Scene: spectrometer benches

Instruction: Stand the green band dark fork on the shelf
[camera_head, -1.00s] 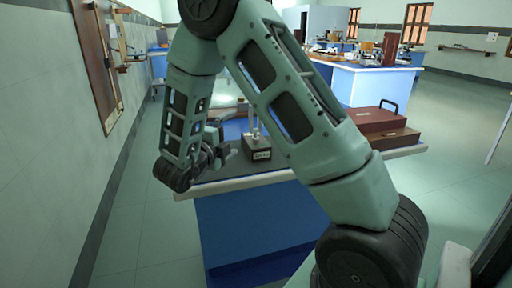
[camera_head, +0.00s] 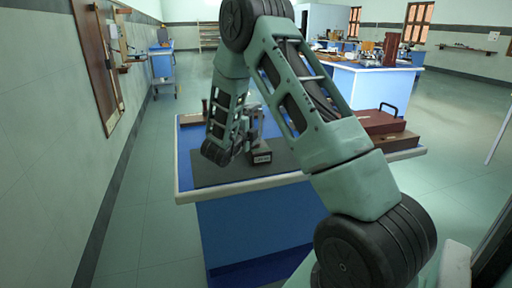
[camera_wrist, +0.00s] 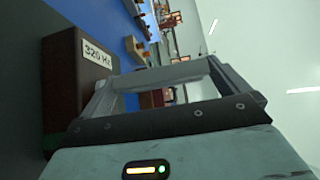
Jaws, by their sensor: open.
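A dark box labelled "320 Hz" (camera_head: 262,157) stands on the dark mat of the near blue bench. In the wrist view the dark box (camera_wrist: 75,90) is large at the left, with a strip of green at its lower edge. The fork's prongs are mostly hidden behind my arm in the head view. My gripper (camera_wrist: 160,76) is open beside the box; a pale bar crosses between its fingers, and I cannot tell whether it is part of the fork. A wooden wall shelf (camera_head: 125,67) holding small items is at the left.
The near bench (camera_head: 250,222) has reddish-brown cases (camera_head: 385,130) at its right. Another bench (camera_head: 368,88) with instruments stands behind. A second wall shelf (camera_head: 463,48) is far right. The floor (camera_head: 150,215) left of the near bench is clear.

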